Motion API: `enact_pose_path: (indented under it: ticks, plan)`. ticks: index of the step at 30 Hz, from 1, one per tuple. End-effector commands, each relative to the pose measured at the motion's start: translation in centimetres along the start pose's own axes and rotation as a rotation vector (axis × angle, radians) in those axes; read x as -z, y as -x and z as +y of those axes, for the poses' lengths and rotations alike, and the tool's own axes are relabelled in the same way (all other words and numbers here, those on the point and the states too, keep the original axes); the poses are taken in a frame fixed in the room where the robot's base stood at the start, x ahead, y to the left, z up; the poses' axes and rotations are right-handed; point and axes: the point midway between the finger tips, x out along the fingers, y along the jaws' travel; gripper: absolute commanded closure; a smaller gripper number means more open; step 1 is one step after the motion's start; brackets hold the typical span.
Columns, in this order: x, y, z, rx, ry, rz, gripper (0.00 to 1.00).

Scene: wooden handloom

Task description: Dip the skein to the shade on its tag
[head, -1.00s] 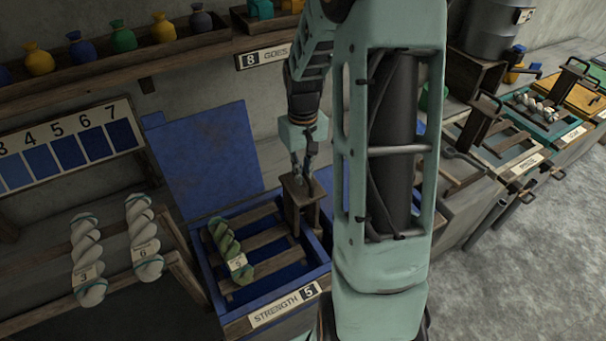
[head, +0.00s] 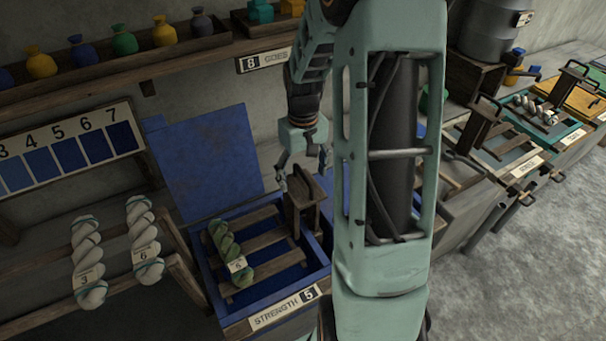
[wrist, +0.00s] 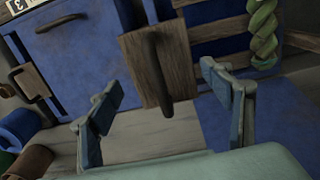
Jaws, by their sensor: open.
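A green twisted skein (head: 225,245) with a small pale tag (head: 238,265) lies on the wooden slatted rack (head: 262,241) in the blue vat (head: 215,315). The tag's figure is hard to read now. Dark blue shows between the slats. The vat's plate (head: 284,307) reads "STRENGTH 5". The rack's upright wooden post with its handle (head: 303,200) stands at the vat's back right. My gripper (head: 303,175) is open and empty, just above and behind the handle. In the wrist view the dark handle (wrist: 153,65) lies between the spread fingers, and part of the skein (wrist: 263,35) shows at upper right.
The blue lid (head: 205,155) stands open behind the vat. Two white skeins, tagged 3 (head: 88,265) and 6 (head: 143,240), hang on the left rack. A numbered shade board (head: 65,155) is above them. More vats (head: 540,130) stand at right.

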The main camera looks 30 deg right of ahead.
Motion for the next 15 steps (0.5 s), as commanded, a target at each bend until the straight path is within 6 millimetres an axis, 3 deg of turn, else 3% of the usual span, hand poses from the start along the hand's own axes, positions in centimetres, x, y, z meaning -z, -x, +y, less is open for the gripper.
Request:
enact_pose_path:
  ticks: [8, 15]
  plan:
    - [0.0, 0.6, 0.0, 0.000, 0.000, 0.000, 0.28]
    - [0.1, 3.5, 0.0, -0.001, 0.001, 0.001, 0.28]
